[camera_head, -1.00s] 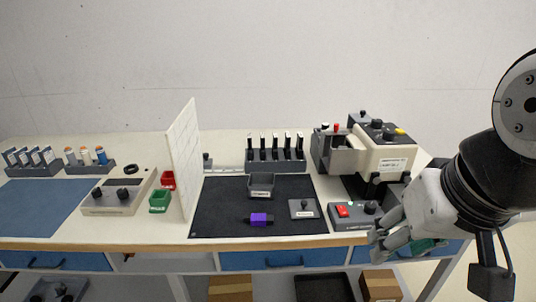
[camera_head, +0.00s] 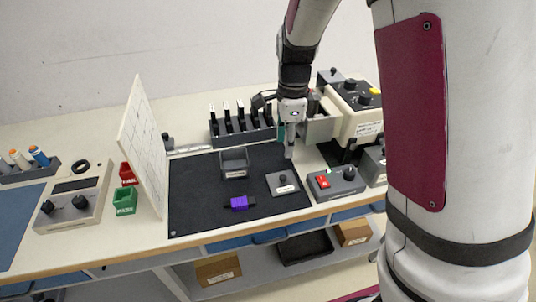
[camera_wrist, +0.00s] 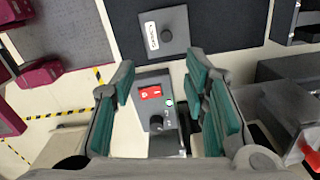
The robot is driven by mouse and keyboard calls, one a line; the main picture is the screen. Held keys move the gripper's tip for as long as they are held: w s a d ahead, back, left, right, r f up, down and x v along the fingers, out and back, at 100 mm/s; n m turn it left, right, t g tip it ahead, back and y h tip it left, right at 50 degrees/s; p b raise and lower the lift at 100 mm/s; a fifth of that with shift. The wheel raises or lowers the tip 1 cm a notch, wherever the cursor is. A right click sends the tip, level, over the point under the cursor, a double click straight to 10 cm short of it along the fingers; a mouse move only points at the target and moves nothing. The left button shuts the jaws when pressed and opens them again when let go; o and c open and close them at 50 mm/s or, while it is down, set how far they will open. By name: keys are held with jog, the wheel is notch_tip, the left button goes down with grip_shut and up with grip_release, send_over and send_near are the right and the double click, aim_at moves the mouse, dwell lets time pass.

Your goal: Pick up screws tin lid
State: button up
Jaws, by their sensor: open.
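The tin lid (camera_head: 283,183) is a flat grey square with a dark knob and a white label. It lies on the black mat (camera_head: 200,208), and shows at the top of the wrist view (camera_wrist: 165,32). An open grey tin (camera_head: 234,163) stands on the mat to its left and farther back. My gripper (camera_head: 289,152) points down above the mat's right side, behind the lid and apart from it. In the wrist view its green-padded fingers (camera_wrist: 160,82) are spread with nothing between them, the lid beyond their tips.
A grey control box (camera_head: 336,184) with a red switch stands right of the mat. A cream machine (camera_head: 355,115) and a dark rack (camera_head: 240,128) stand behind. A purple-and-black piece (camera_head: 239,203) lies left of the lid. A white upright panel (camera_head: 143,140) borders the mat's left side.

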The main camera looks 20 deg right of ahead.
aim_at(283, 176)
jog(key=shift+m, duration=0.4)
jog(key=f, duration=0.5)
jog(key=w+f+p, duration=0.1)
jog(key=f, duration=0.8)
jog(key=shift+w+f, duration=0.15)
jog(key=shift+f, duration=0.25)
grip_shut()
